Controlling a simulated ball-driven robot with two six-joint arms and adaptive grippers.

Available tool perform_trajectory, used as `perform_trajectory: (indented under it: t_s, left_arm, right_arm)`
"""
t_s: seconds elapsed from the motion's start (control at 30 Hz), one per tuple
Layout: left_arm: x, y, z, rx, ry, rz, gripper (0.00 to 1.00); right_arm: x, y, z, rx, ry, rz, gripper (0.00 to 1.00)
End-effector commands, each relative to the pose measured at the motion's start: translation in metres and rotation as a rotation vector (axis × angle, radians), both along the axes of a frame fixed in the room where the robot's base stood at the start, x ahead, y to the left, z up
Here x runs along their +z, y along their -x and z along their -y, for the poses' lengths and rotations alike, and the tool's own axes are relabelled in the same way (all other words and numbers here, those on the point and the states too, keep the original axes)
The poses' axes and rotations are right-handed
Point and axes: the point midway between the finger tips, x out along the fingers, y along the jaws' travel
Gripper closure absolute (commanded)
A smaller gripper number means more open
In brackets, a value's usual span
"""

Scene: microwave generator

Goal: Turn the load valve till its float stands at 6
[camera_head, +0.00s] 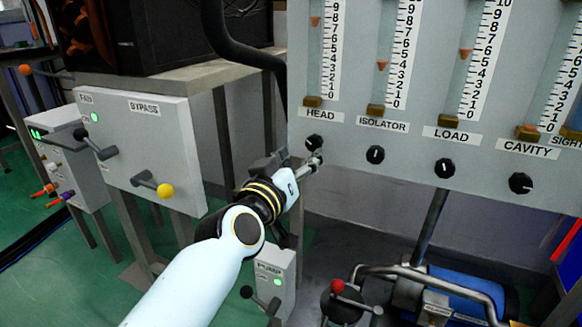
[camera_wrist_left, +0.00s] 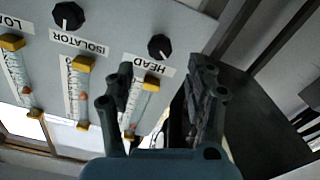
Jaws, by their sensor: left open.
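The load valve is a black knob (camera_head: 444,168) under the LOAD label on the grey panel (camera_head: 340,185), third from the left. Its orange float (camera_head: 465,54) stands between about 5 and 6 on the scale. The LOAD tube (camera_wrist_left: 16,72) shows at the left edge of the left wrist view; its knob is outside that view. My left gripper (camera_head: 316,161) is open and empty, just below the HEAD knob (camera_head: 314,142) and well left of the load knob. In the left wrist view the two fingers (camera_wrist_left: 162,92) are spread, with the HEAD knob beyond them. My right gripper is not visible.
The ISOLATOR knob (camera_head: 375,155) lies between my gripper and the load knob; the CAVITY knob (camera_head: 521,183) is to its right. A BYPASS box (camera_head: 140,150) with levers stands left. Pipes (camera_head: 420,272) and a PUMP box (camera_head: 275,275) are below. The space before the load knob looks clear.

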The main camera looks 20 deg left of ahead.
Motion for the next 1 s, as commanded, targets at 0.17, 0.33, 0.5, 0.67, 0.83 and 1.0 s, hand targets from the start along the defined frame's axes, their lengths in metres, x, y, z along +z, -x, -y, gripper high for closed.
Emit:
perform_trajectory:
  t_s: [0.17,0.33,0.5,0.67,0.83,1.0]
  left_arm:
    - [0.0,0.029,-0.001,0.0,0.001,0.0,0.45]
    - [0.001,0.039,-0.002,0.0,0.0,0.001,0.45]
    - [0.001,0.04,-0.002,0.0,0.0,0.001,0.45]
    - [0.001,0.04,-0.002,0.0,0.0,0.001,0.45]
    - [-0.003,0.042,-0.002,0.0,0.0,-0.007,0.45]
    - [-0.054,0.083,-0.011,-0.024,-0.077,-0.121,0.45]
  right_arm:
    - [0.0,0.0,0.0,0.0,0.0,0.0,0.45]
    - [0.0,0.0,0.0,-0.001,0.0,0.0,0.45]
    - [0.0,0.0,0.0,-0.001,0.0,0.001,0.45]
    - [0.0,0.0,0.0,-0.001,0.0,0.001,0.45]
    - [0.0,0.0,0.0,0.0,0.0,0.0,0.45]
    - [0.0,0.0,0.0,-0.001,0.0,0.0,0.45]
